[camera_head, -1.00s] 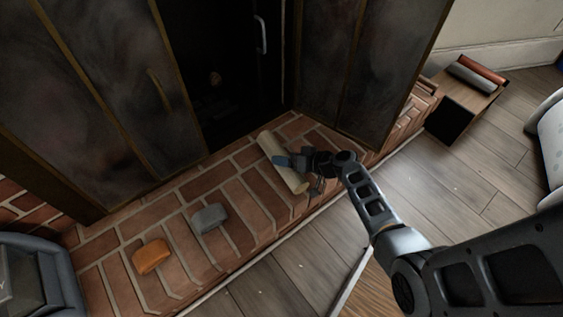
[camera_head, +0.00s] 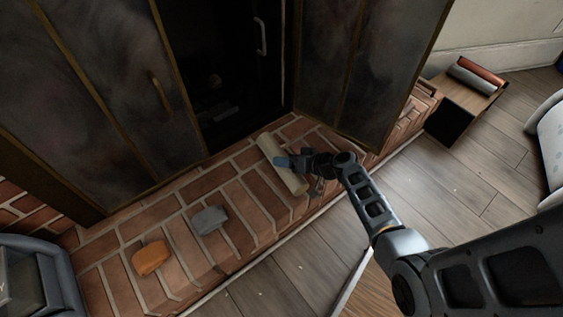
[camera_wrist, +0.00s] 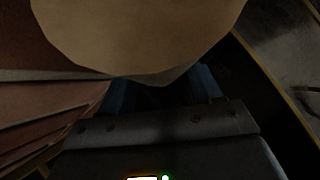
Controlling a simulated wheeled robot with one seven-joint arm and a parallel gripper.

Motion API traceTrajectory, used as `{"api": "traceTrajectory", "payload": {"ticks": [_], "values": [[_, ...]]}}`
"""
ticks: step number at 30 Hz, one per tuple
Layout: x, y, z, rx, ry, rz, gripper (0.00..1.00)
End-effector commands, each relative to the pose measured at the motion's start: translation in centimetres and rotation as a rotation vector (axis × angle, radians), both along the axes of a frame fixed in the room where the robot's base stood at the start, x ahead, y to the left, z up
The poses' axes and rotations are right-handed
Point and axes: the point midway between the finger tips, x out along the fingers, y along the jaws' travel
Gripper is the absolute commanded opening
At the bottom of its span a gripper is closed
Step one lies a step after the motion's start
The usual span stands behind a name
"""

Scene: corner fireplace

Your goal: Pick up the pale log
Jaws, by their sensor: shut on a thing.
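The pale log (camera_head: 270,148) is a cream cylinder on the brick hearth, in front of the dark fireplace opening. My gripper (camera_head: 284,162) is shut on the log near its middle, coming from the right. In the wrist view the log's round pale end (camera_wrist: 140,35) fills the top of the picture, with the blue fingers (camera_wrist: 165,95) partly hidden behind it. I cannot tell whether the log is touching the bricks or slightly above them.
A grey block (camera_head: 209,219) and an orange block (camera_head: 151,257) lie on the brick hearth (camera_head: 185,200) to the left. Open dark metal doors (camera_head: 365,70) flank the fireplace. A small wooden box (camera_head: 462,100) with red and grey rolls stands at the right. Wooden floor is clear in front.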

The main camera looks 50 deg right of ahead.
Motion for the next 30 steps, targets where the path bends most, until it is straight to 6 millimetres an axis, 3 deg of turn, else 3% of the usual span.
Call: {"api": "traceTrajectory", "payload": {"ticks": [10, 18, 30], "values": [[-0.1, -0.1, 0.6, -0.004, 0.003, -0.001, 0.13], [-0.1, -0.1, 4.9, -0.005, -0.001, 0.001, 0.13], [-6.4, -5.9, 9.4, -0.004, 0.000, -0.003, 0.12]]}}
